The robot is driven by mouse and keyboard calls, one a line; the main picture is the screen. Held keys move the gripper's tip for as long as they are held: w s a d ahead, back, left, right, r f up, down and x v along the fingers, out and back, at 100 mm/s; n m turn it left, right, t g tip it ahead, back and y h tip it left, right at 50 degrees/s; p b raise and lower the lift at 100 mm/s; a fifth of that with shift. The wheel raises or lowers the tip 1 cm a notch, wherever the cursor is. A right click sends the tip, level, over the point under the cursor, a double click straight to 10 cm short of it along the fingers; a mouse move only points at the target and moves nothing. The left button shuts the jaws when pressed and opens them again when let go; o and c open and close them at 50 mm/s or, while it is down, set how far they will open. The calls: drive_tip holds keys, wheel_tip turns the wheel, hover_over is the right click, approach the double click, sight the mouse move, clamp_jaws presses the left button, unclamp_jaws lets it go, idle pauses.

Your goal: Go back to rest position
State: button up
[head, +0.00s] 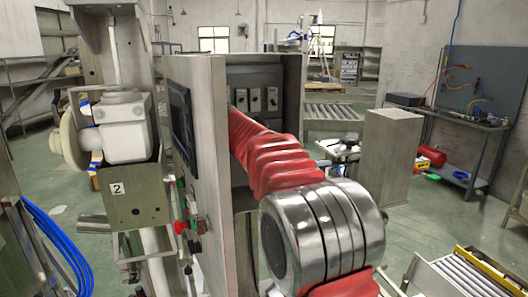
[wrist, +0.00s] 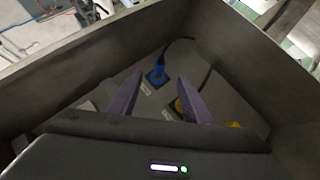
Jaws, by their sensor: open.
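In the wrist view, my gripper (wrist: 158,72) has two purple fingers spread apart, with nothing held between them. The fingers reach into a grey metal enclosure (wrist: 85,62). A blue plug (wrist: 155,77) with a dark cable sits on its inner panel, seen between the fingertips. In the head view, my red-sleeved arm extends into an open metal cabinet (head: 207,120), and my gripper is hidden there.
Several grey modules (head: 255,99) line the cabinet's inside. A post with a white valve-like unit (head: 124,130) stands close on the left. Blue cables (head: 55,240) hang at lower left. A roller conveyor (head: 465,277) lies at lower right. Green floor (head: 430,225) is open to the right.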

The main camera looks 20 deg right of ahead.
drive_tip(key=shift+s+a+r, duration=0.25)
drive_tip(key=shift+s+a, duration=0.05)
drive_tip(key=shift+s, duration=0.05)
drive_tip(key=shift+s, duration=0.1)
drive_tip(key=s+a+f+m+g+y, duration=0.1)
drive_tip(key=s+a+y, duration=0.1)
drive_tip(key=s, duration=1)
drive_tip(key=s+a+f+m+g+y, duration=0.1)
drive_tip(key=s+a+f, duration=0.1)
drive_tip(key=s, duration=1)
drive_tip(key=s+a+f+y, duration=0.1)
drive_tip(key=s+f, duration=0.3)
drive_tip(key=s, duration=0.4)
drive_tip(key=s+a+f+m+y, duration=0.1)
drive_tip(key=s+a+f, duration=0.2)
drive_tip(key=s+f, duration=0.2)
drive_tip(key=s+a+f+g+y, duration=0.1)
drive_tip(key=s+f, duration=0.3)
drive_tip(key=s, duration=0.7)
drive_tip(key=shift+s+a+f+y, duration=0.15)
drive_tip(key=shift+a+f+y, duration=0.2)
drive_tip(key=shift+a+y, duration=0.4)
drive_tip(key=shift+a, duration=0.15)
drive_tip(key=shift+c, duration=0.7)
